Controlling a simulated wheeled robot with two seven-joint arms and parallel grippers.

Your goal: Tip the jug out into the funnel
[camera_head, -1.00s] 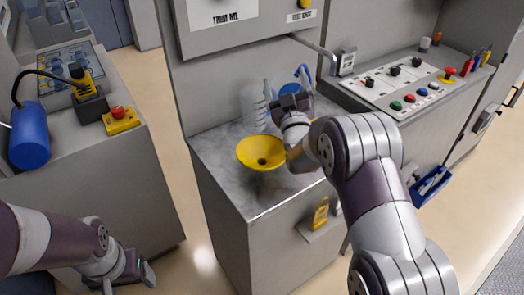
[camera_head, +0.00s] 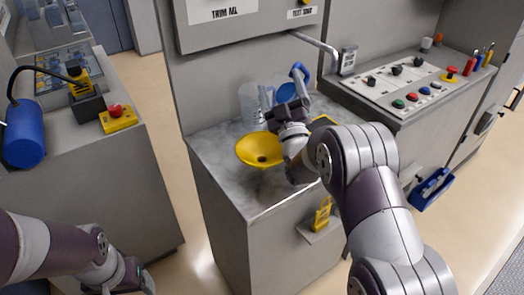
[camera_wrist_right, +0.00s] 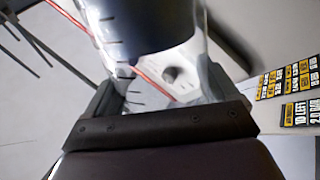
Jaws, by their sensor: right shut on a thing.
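The clear jug (camera_head: 250,101) is tilted above the counter, behind the yellow funnel (camera_head: 262,149) in the head view. My right gripper (camera_head: 289,106) is shut on the jug, to the right of its clear part. In the right wrist view the jug's clear wall with dark marks (camera_wrist_right: 122,70) lies between the fingers, with dark blue in it. The funnel stands upright, wide mouth up, near the counter's front left edge. Whether anything flows from the jug cannot be seen. My left gripper (camera_head: 132,279) hangs low at the bottom left, partly cut off and apart from everything.
A grey marbled counter (camera_head: 215,147) carries the funnel. A blue curved part (camera_head: 299,72) shows behind my right gripper. A metal pipe (camera_head: 315,42) juts from the cabinet above. A button panel (camera_head: 405,85) lies right. A left bench holds a blue cylinder (camera_head: 24,136) and red stop button (camera_head: 117,111).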

